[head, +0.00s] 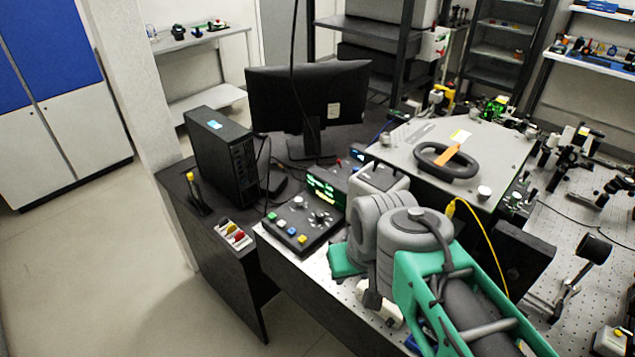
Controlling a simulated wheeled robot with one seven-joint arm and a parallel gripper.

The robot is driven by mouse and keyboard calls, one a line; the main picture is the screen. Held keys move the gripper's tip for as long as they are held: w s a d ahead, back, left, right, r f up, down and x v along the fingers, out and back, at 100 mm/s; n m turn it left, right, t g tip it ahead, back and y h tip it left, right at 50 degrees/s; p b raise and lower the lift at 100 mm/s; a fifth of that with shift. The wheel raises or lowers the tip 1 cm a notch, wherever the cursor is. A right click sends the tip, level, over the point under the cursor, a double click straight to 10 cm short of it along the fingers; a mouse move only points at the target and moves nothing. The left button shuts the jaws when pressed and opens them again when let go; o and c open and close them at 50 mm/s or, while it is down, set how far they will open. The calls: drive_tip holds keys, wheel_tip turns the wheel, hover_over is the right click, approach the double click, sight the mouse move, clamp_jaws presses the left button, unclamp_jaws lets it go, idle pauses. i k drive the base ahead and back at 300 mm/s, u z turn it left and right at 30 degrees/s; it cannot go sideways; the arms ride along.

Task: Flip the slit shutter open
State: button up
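A large grey instrument housing (405,152), likely the spectrometer, stands on the bench right of centre. A black oval handle (459,171) and an orange tag (446,156) are on its lid. I cannot pick out the slit shutter, so I cannot tell whether it is open or closed. My grey and green arm reaches in from the lower right and covers the bench in front of the housing. My gripper's fingers cannot be seen; the arm may hide them.
A control box with coloured buttons (292,222) sits left of my arm. A black computer tower (222,160) and monitor (310,100) stand behind it. A yellow cable (490,240) hangs near my arm. Optical mounts crowd the perforated bench at right. The floor at left is clear.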

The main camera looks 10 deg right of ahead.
sight(534, 190)
drive_tip(key=u, duration=0.05)
drive_tip(key=k, duration=0.95)
drive_tip(key=u, duration=1.1)
drive_tip(key=i, duration=0.95)
drive_tip(key=z, duration=2.9)
